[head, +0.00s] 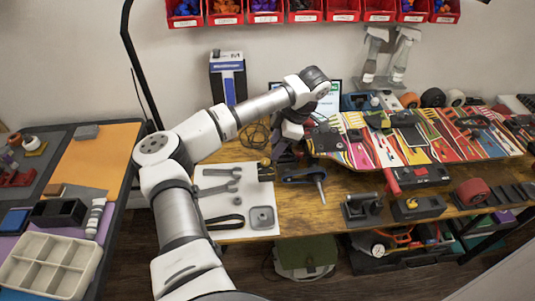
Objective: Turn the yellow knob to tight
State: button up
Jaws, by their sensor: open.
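My arm reaches over the wooden workbench (330,205), and my gripper (283,157) points down near the bench's left part. Its jaws are open, and the fingers are small and dark here. Just left of them is a small black block with a yellow top (265,162), at the edge of the white mat. Another small yellow round part (411,203) sits on a dark fixture (418,208) farther right, well apart from my gripper. I cannot tell which is the knob, or its setting. A colourful patterned skateboard deck (440,137) lies across the bench, right of my gripper.
A white mat (222,180) holds wrenches, a black strap and a grey square part. A blue-and-black tool (303,176) lies just right of my gripper. A red-handled tool (392,180) and red wheel (473,191) lie near the front. Red bins (225,18) hang above.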

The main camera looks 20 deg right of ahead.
aim_at(266, 161)
jog(key=shift+p+x, duration=0.85)
jog(key=shift+x, duration=2.3)
jog(key=c, duration=1)
